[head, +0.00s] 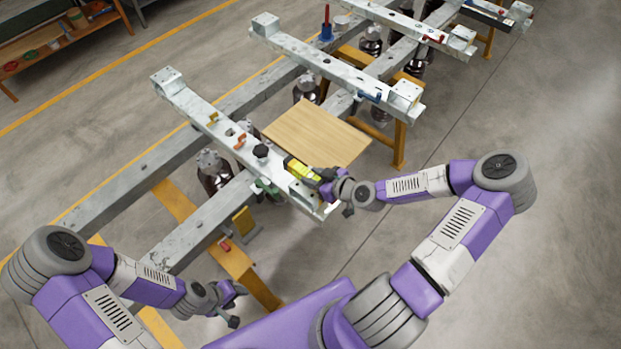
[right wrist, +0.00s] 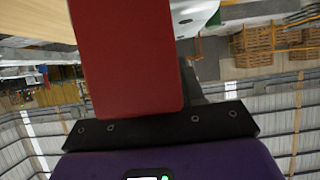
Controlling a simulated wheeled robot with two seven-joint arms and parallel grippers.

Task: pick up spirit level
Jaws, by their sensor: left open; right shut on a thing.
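The spirit level (head: 301,169) is a short yellow bar with dark parts, at the near right end of the nearest pale cross beam. My right gripper (head: 326,181) is shut on its right end. I cannot tell whether the level touches the beam or is just above it. In the right wrist view a flat red slab (right wrist: 125,60) stands up from the black gripper mount and hides what is behind it; I cannot tell what part it is. My left gripper (head: 236,303) is open and empty, low at the front left, away from the level.
The nearest cross beam (head: 190,103) carries small orange clamps (head: 240,141) and a black knob (head: 261,151). A wooden board (head: 318,135) lies behind the level. Two long grey rails (head: 150,171) run under the cross beams. The floor to the right is clear.

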